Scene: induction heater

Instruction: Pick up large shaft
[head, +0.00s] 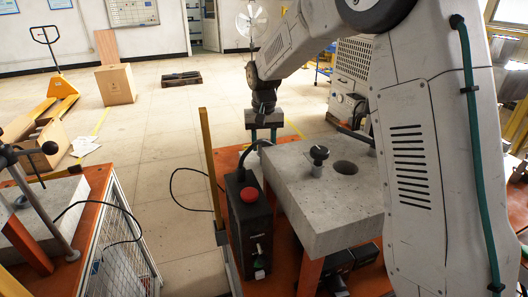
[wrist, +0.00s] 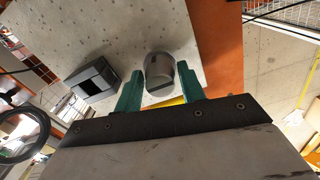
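My gripper (head: 264,134) points down near the far left corner of a grey speckled block (head: 310,200). Its two green fingers are apart, and I see nothing held. In the wrist view the open fingers (wrist: 161,92) stand either side of a short grey cylinder (wrist: 160,72), which may be the large shaft. It appears ahead of the fingertips over the speckled surface; I cannot tell the gap or any contact.
A dark box-like piece with a square opening (wrist: 92,80) lies beside the cylinder. A black control box with a red button (head: 249,196) stands at the block's left, with a cable. Another orange bench (head: 84,222) stands at left. Open floor lies between and behind.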

